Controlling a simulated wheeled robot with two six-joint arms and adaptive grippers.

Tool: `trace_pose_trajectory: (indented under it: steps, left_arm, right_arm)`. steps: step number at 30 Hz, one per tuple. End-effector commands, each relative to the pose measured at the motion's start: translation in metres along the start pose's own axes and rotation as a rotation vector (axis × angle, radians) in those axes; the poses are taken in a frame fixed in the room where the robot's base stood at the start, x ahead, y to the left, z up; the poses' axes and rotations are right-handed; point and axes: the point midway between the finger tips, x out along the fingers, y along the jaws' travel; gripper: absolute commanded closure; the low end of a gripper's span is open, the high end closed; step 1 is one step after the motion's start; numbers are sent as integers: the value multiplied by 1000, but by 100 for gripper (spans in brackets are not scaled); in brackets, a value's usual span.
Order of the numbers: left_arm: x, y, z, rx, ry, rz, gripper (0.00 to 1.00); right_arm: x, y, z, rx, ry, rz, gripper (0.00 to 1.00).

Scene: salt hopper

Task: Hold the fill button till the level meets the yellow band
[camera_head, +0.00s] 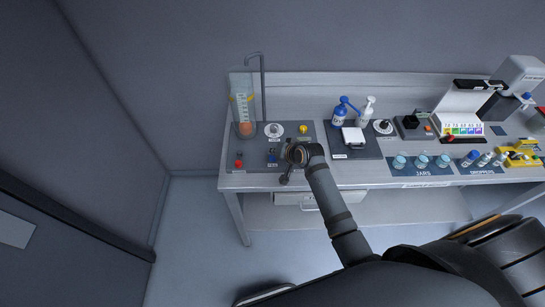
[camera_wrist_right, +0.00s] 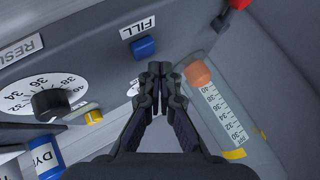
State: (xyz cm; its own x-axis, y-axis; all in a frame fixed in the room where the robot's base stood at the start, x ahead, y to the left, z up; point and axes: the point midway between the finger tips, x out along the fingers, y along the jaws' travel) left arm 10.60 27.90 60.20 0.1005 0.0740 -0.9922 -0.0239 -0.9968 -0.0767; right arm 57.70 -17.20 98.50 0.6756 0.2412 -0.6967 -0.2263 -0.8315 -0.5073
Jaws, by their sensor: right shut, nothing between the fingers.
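The clear fill tube (camera_head: 247,85) stands at the back left of the bench, with an orange mass (camera_head: 246,129) at its bottom. The yellow band (camera_head: 240,97) is well above that mass. The right wrist view also shows the tube's scale (camera_wrist_right: 218,108), orange mass (camera_wrist_right: 197,73) and yellow band (camera_wrist_right: 234,155). The blue fill button (camera_wrist_right: 144,47) lies beside its FILL label; it also shows in the head view (camera_head: 272,151). My right gripper (camera_wrist_right: 160,70) is shut and empty, its tips appearing just below and right of the button. Contact cannot be told. My left gripper is out of view.
A red button (camera_head: 239,163), a dial (camera_head: 274,130) and a yellow knob (camera_head: 303,128) share the grey panel. To the right are bottles (camera_head: 340,112), a white scale (camera_head: 353,136), jars (camera_head: 421,161) and droppers (camera_head: 485,159). The floor left of the bench is clear.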

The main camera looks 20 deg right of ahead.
Motion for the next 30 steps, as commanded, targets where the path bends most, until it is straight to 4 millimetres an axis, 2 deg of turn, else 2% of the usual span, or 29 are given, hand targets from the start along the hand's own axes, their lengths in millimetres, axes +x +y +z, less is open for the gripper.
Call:
trace_pose_trajectory:
  steps: [30]
  left_arm:
    - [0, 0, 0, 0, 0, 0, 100]
  right_arm:
    - [6, 4, 4, 0, 0, 0, 100]
